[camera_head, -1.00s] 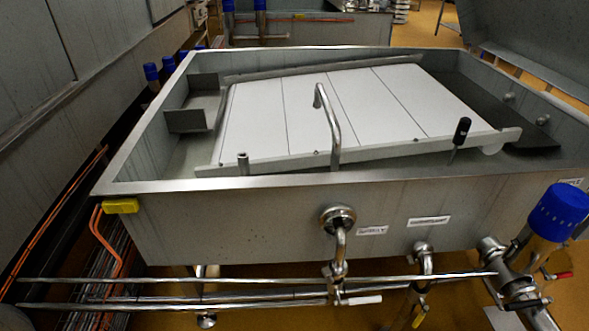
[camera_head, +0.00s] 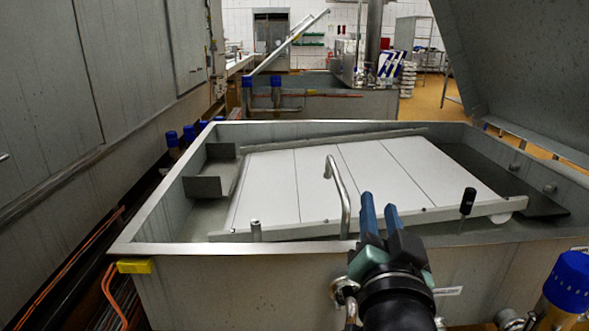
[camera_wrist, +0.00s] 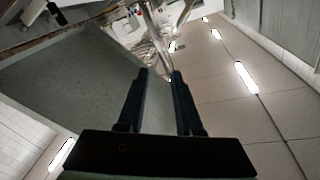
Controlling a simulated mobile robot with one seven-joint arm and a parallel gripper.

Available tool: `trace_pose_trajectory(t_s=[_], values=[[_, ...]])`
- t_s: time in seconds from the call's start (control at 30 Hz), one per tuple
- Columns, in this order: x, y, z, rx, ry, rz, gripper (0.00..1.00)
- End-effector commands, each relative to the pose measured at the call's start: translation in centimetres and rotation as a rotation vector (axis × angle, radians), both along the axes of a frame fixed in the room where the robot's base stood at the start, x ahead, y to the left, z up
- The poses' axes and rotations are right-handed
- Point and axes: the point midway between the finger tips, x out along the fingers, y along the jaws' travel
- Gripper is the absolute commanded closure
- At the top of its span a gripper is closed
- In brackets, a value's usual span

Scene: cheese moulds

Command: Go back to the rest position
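My gripper (camera_head: 381,213) is in the lower right of the head view, upright in front of the near wall of the vat. Its two blue fingers point up and stand a little apart. In the wrist view my gripper (camera_wrist: 160,73) shows both dark fingers with a clear gap and nothing between them. Behind it the camera sees the ceiling and a large grey panel (camera_wrist: 72,78).
A steel vat (camera_head: 215,258) fills the middle, with white panels (camera_head: 320,184), a bent pipe (camera_head: 341,190) and a black-handled tool (camera_head: 467,203) inside. Blue-capped valve (camera_head: 568,283) stands at lower right. A grey wall (camera_head: 60,110) runs along the left.

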Motion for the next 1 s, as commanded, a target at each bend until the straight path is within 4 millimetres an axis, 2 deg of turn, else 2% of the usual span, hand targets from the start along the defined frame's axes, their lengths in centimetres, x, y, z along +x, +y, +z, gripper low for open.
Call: trace_pose_trajectory(t_s=[0.03,0.1,0.17,0.2,0.27,0.3,0.37,0.4,0.43,0.5,1.0], values=[[-0.7,1.7,3.8,-0.067,-0.087,0.012,0.66],[-2.3,3.7,8.6,-0.16,-0.202,0.015,0.66],[-4.0,5.4,12.5,-0.236,-0.304,0.014,0.66],[-5.4,6.6,15.0,-0.282,-0.374,0.009,0.66],[-7.9,8.3,18.5,-0.35,-0.48,-0.003,0.66],[-9.8,9.4,20.7,-0.392,-0.553,-0.015,0.66],[-12.9,10.9,23.8,-0.449,-0.661,-0.038,0.66],[-15.2,11.8,25.6,-0.484,-0.735,-0.058,0.66],[-15.3,11.8,27.6,-0.493,-0.738,-0.064,0.66],[-14.8,11.5,30.2,-0.488,-0.721,-0.062,0.66],[-14.6,11.5,45.3,-0.483,-0.715,-0.057,0.66]])
